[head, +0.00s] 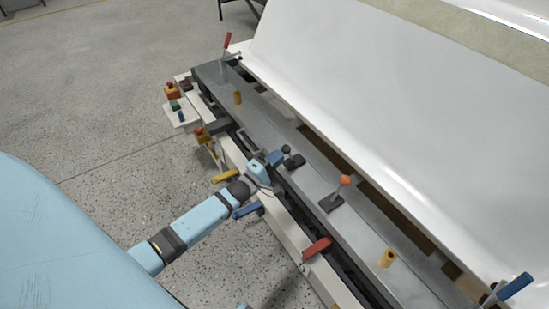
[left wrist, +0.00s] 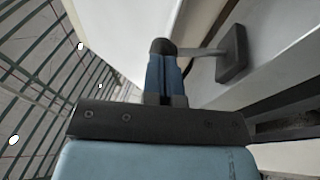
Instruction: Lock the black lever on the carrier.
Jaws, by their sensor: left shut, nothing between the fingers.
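The black lever (head: 286,150) has a round black knob and a dark square base (head: 294,162) on the grey metal carrier (head: 315,185). In the left wrist view, the knob (left wrist: 161,46) is at the tips of my left gripper, and a thin grey rod (left wrist: 200,52) runs right from it to the black base (left wrist: 233,55). My left gripper (head: 275,157) is shut and empty, beside the knob on its left. Its blue fingers also show in the left wrist view (left wrist: 163,72). I cannot tell whether the fingertips touch the knob.
An orange-knobbed lever (head: 345,180) stands further right on the carrier. Yellow (head: 224,176), blue (head: 248,210) and red (head: 315,249) handles stick out along the near edge. A large white shell (head: 370,80) rises behind. The speckled floor at left is open.

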